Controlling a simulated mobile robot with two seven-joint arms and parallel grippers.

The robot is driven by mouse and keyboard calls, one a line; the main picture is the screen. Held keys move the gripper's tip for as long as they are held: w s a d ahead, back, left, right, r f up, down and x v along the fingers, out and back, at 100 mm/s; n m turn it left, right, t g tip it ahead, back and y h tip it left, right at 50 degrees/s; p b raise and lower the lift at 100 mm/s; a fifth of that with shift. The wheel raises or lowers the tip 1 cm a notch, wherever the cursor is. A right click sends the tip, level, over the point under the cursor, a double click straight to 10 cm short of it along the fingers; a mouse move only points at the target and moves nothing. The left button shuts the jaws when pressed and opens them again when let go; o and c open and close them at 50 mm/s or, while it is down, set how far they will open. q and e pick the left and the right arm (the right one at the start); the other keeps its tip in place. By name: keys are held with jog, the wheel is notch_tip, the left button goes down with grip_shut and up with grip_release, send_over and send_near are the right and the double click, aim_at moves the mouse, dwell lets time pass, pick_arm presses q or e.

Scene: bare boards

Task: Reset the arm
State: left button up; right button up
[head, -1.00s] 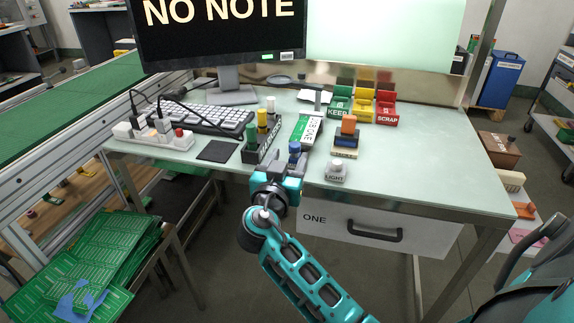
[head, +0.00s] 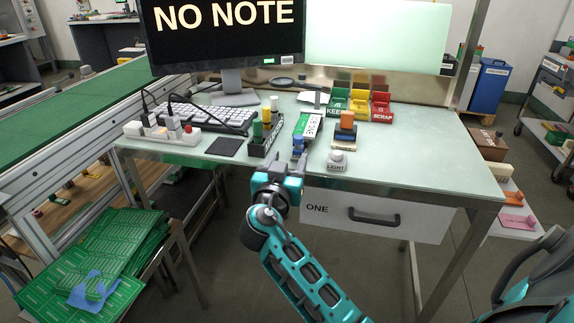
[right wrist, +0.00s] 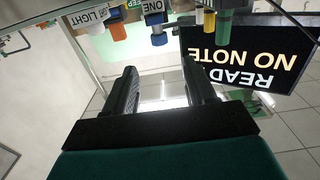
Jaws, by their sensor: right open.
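My right arm is teal and black and rises from the bottom of the head view. Its gripper (head: 281,166) is at the front edge of the workbench (head: 420,150), below a blue-topped stamp (head: 299,145). In the right wrist view its two dark fingers (right wrist: 162,90) stand apart with nothing between them. The blue stamp (right wrist: 158,38) shows beyond the fingertips there and is apart from them. My left gripper is not in view.
A drawer marked ONE (head: 375,218) is shut under the bench. On top are a LIGHT button (head: 337,160), an orange-handled stamp (head: 347,122), a holder with green and yellow stamps (head: 262,145), a keyboard (head: 208,117) and KEEP and SCRAP bins (head: 381,108). Green boards (head: 95,260) lie lower left.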

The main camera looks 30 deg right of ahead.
dwell(0.6)
jog(key=s+a+f+n+y+p, duration=0.3)
jog(key=s+a+f+n+y, duration=0.25)
jog(key=f, duration=0.25)
jog(key=s+a+f+n+y+p, duration=0.3)
jog(key=s+a+f+n+y, duration=0.2)
jog(key=s+f+y, duration=0.15)
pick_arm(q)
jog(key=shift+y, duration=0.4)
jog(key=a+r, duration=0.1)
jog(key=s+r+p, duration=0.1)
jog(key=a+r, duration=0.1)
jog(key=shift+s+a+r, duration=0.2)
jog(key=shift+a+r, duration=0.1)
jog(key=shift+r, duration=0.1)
pick_arm(e)
jog(key=s+a+f+n+g+y, duration=0.1)
jog(key=s+a+y, duration=0.2)
jog(key=s, duration=0.6)
jog(key=shift+a+f+n+y, duration=0.3)
jog(key=shift+a+f+n, duration=0.05)
jog(key=shift+a, duration=0.75)
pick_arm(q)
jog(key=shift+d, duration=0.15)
pick_arm(e)
jog(key=shift+s, duration=0.1)
jog(key=shift+d, duration=0.1)
